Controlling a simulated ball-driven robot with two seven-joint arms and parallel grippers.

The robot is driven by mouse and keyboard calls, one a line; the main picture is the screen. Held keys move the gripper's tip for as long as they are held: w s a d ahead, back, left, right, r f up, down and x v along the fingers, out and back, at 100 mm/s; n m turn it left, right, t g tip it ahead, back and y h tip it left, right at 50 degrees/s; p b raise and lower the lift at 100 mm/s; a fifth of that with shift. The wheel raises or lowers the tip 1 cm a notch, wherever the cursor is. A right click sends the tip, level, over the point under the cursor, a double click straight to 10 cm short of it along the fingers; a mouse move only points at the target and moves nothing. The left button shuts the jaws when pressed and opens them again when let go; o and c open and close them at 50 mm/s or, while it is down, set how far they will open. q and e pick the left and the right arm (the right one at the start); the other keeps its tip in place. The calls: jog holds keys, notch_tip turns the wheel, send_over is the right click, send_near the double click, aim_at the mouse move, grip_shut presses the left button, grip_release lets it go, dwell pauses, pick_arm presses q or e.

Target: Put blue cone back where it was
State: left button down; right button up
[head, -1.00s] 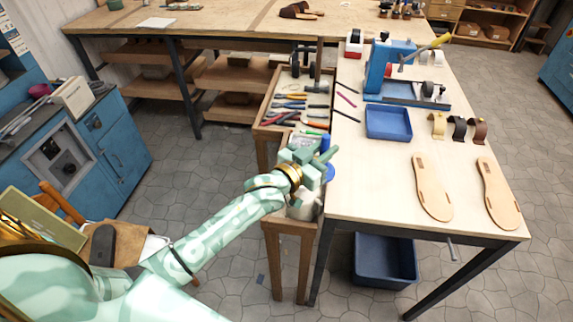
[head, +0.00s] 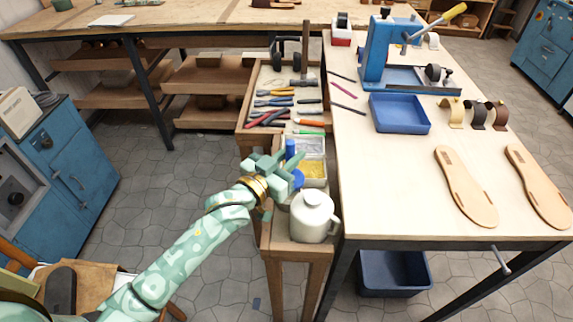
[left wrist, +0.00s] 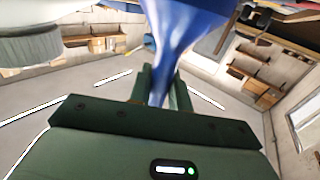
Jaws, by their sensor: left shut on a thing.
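My left gripper (head: 277,163) is shut on the blue cone (head: 298,179). The cone shows in part beside the fingers, over the narrow wooden side bench (head: 281,243). In the left wrist view the cone (left wrist: 180,35) runs up from between the fingers and widens away from them; its far end is cut off by the frame edge. In the head view the fingers hide part of it. I cannot tell whether it touches the bench. My right gripper is not in view.
A white jug (head: 313,217) stands close by, on the near end of the side bench. Small bins, one with yellow contents (head: 313,169), lie just beyond the gripper. Behind are hand tools (head: 275,98). The worktable (head: 390,190) holds a blue tray (head: 399,113) and sandal soles (head: 466,187).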

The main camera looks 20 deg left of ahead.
pick_arm(q)
jog(key=f+b, duration=0.2)
jog(key=f, duration=0.1)
jog(key=shift+w+a+f, duration=0.15)
jog(key=shift+w+f, duration=0.05)
jog(key=shift+f, duration=0.1)
jog(key=shift+r, duration=0.15)
jog(key=shift+s+r, duration=0.15)
jog(key=shift+r, duration=0.15)
jog(key=shift+f, duration=0.65)
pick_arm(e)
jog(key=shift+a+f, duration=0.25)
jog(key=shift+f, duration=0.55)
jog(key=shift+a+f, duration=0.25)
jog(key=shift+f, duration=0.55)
pick_arm(q)
jog(key=c, duration=1.3)
grip_release()
jog(key=shift+r, duration=0.35)
jog(key=p+v, duration=0.2)
jog(key=v, duration=1)
jog(key=shift+r, duration=0.3)
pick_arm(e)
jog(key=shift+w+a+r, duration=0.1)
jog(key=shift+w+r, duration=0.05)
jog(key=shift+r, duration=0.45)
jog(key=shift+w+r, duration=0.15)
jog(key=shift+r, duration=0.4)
